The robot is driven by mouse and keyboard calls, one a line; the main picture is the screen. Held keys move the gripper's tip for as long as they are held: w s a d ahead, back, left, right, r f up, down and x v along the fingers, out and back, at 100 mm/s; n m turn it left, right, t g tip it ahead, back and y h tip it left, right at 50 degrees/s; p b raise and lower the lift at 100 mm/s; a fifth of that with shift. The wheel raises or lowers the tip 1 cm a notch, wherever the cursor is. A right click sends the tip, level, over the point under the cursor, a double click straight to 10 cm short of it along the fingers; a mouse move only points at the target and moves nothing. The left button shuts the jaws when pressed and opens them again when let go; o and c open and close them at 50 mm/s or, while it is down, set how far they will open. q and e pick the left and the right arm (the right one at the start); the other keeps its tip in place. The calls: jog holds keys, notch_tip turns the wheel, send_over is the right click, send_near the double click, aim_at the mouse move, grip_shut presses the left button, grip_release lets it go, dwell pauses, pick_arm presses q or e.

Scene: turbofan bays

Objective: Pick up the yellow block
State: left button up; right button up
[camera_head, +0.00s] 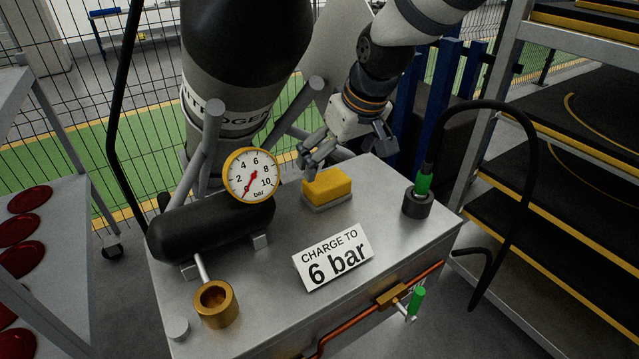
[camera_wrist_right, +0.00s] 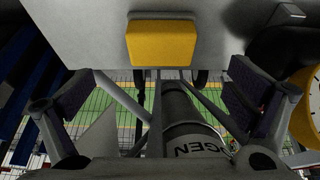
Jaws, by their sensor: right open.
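The yellow block (camera_head: 327,187) sits on a thin grey pad (camera_head: 329,202) on top of a grey metal cart (camera_head: 284,233), toward its far side. My right gripper (camera_head: 347,144) comes down from the upper right and is behind and slightly above the block, apart from it. Its fingers are spread with nothing between them. In the right wrist view the block (camera_wrist_right: 162,43) shows at the top, centred between the two open fingers (camera_wrist_right: 160,98) but beyond them. My left gripper is not in view.
A pressure gauge (camera_head: 251,175) and black tank (camera_head: 212,226) stand left of the block. A sign (camera_head: 333,257), brass cup (camera_head: 216,304) and hose fitting (camera_head: 418,203) are on the cart. A nitrogen cylinder (camera_head: 238,125) rises behind. Shelving (camera_head: 560,150) stands right.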

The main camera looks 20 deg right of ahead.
aim_at(328, 180)
jog(key=b+x, duration=0.1)
jog(key=x, duration=0.7)
jog(key=shift+f, duration=0.3)
jog(key=shift+a+r, duration=0.1)
jog(key=shift+r, duration=0.1)
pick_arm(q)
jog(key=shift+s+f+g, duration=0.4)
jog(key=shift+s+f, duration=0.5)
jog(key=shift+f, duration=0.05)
pick_arm(e)
jog(key=c, duration=1.4)
